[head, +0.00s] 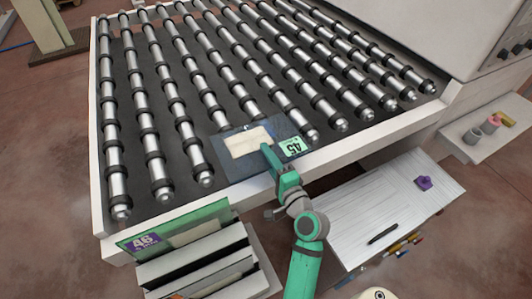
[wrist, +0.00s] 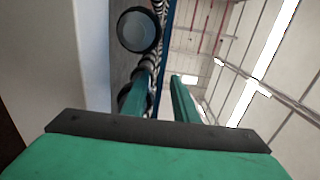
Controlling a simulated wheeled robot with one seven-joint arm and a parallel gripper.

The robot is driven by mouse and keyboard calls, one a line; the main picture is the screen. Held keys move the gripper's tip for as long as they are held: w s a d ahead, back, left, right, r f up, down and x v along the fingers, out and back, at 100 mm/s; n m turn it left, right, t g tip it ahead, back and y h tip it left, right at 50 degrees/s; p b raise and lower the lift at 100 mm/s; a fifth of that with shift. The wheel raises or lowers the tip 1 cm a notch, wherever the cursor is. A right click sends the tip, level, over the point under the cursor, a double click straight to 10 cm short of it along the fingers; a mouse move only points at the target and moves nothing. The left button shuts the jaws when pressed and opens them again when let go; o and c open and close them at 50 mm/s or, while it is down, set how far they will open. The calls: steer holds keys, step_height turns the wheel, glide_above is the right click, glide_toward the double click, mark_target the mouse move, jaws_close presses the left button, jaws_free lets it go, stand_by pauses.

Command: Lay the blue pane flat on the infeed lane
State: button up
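The blue pane (head: 235,168) carries a cream patch and a pale green tag reading 45. It looks roughly flat over the front edge of the infeed lane (head: 178,118), covering some roller ends and part of the pale rim. I cannot tell whether it touches the rollers. My gripper (head: 268,150) reaches it from the front, one finger showing above it. In the wrist view the pane (wrist: 168,30) is a thin blue line, edge-on between the two fingers of my gripper (wrist: 161,82). A narrow gap shows between the pane and the right finger, so the gripper looks slightly open around it.
A rack (head: 205,262) at the lower left holds a green pane (head: 185,222) tagged 46. A white table (head: 365,215) at the lower right bears a purple object (head: 424,183) and a dark tool (head: 383,234). A shelf (head: 480,147) with small cups stands farther right.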

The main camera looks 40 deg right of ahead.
steer(key=shift+v, duration=1.55)
steer(key=shift+r, duration=0.15)
